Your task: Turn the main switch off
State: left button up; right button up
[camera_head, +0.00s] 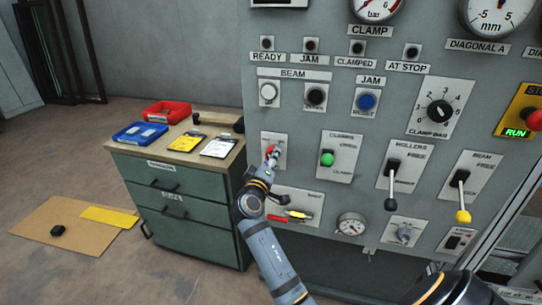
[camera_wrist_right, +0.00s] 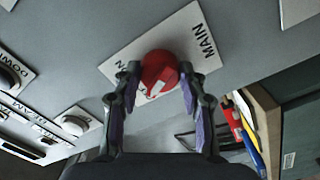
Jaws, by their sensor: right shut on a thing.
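The main switch is a red round knob (camera_wrist_right: 160,70) on a white plate (camera_wrist_right: 203,22) lettered MAIN in the right wrist view. A white mark shows on the knob's near side. In the head view the red knob (camera_head: 268,149) shows small on its plate (camera_head: 281,139), at the lower left of the grey panel. My right gripper (camera_head: 273,157) is at the knob and partly covers it. In the wrist view its two fingers stand on either side of the knob, shut on it. My left gripper is not in view.
The panel carries other controls close by: a green button (camera_head: 327,158), a black-handled lever (camera_head: 391,180) and a yellow-tipped lever (camera_head: 462,195). A green drawer cabinet (camera_head: 190,215) with red (camera_head: 166,112) and blue (camera_head: 140,133) trays stands left of the panel.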

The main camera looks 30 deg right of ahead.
jog(key=shift+n, duration=0.5)
jog(key=o, duration=1.1)
jog(key=shift+o, duration=0.2)
